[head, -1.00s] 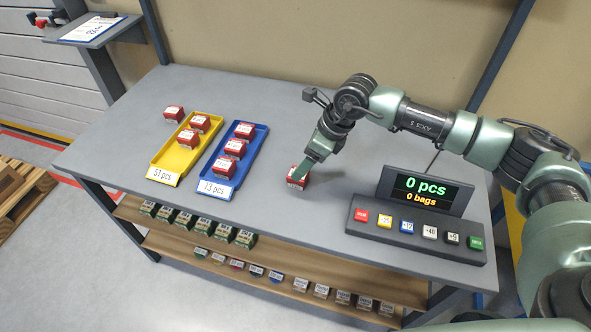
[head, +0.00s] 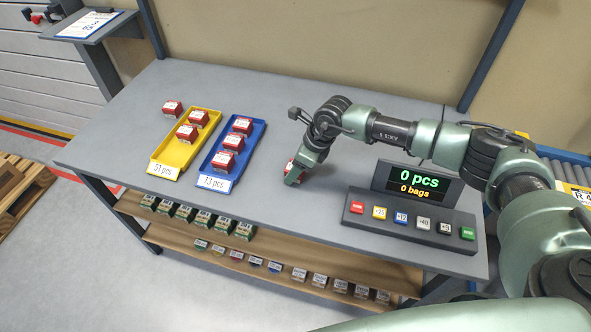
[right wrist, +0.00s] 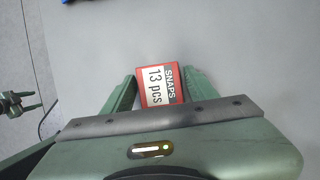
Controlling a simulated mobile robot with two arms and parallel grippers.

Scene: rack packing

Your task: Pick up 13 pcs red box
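A red box (head: 291,170) stands on the grey table, left of the counter display. It carries a label reading "SNAPS 13 pcs" in the right wrist view (right wrist: 161,86). My right gripper (head: 296,174) is down at this box, with one finger on each side. In the right wrist view the fingers (right wrist: 160,76) lie very close to the box sides; whether they press on it I cannot tell. Several more red boxes stand at the left: in the blue tray (head: 213,172) marked 13 pcs, in the yellow tray (head: 165,163) marked 51 pcs, and one loose box (head: 172,108).
A counter display (head: 417,182) reads 0 pcs and 0 bags, with a row of coloured buttons (head: 410,220) before it. Shelves (head: 185,229) under the table hold several small boxes. The table between the blue tray and my right gripper is clear.

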